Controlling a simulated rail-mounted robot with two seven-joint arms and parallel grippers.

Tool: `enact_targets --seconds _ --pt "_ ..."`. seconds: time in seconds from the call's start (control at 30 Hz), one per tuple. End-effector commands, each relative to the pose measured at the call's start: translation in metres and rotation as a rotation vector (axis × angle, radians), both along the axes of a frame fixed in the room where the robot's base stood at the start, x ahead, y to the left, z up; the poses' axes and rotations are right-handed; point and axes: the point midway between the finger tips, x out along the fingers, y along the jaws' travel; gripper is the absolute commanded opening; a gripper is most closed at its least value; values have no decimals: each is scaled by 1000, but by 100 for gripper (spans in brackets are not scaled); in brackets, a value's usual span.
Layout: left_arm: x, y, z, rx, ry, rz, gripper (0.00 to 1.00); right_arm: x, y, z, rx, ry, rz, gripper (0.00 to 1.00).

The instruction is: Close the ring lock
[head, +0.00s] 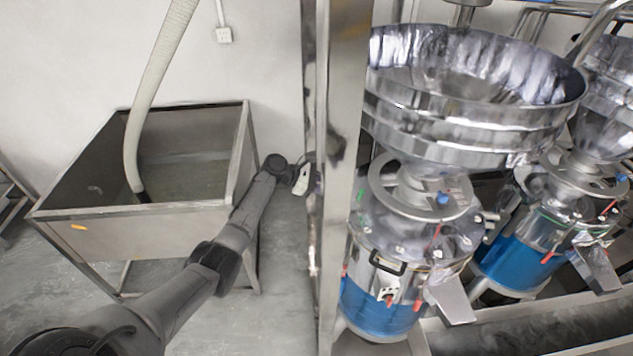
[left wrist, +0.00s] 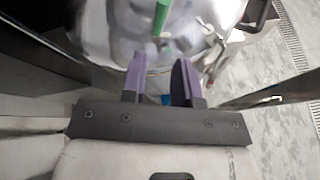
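The nearer bean grinder (head: 410,240) stands right of a steel post, with a shiny hopper on top and a blue lower body. Red-tipped levers, a black handle (head: 388,264) and a green-tipped part (head: 360,195) sit around its metal housing. I cannot tell which part is the ring lock. My left arm reaches from the lower left to the post, which hides the gripper's front in the head view. In the left wrist view my left gripper (left wrist: 158,62) is open and empty, its purple fingers apart. A green handle (left wrist: 162,15) lies beyond the fingertips against the shiny housing. My right gripper is not in view.
The upright steel post (head: 340,150) stands between my left arm and the grinder. A steel basin (head: 140,215) with a pale hose (head: 150,100) is at the left. A second grinder (head: 530,250) stands at the right. Grey floor is free below the basin.

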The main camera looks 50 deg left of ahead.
Motion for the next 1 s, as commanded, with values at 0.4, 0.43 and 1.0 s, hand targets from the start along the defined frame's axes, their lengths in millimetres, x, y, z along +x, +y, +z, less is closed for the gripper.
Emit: enact_targets --seconds 0.4,0.43,1.0 --pt "-20 15 11 0 0 0 28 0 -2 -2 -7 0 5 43" --pt "-20 15 11 -1 1 0 28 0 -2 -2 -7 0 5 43" --pt "-20 15 11 -1 1 0 28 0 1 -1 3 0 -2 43"
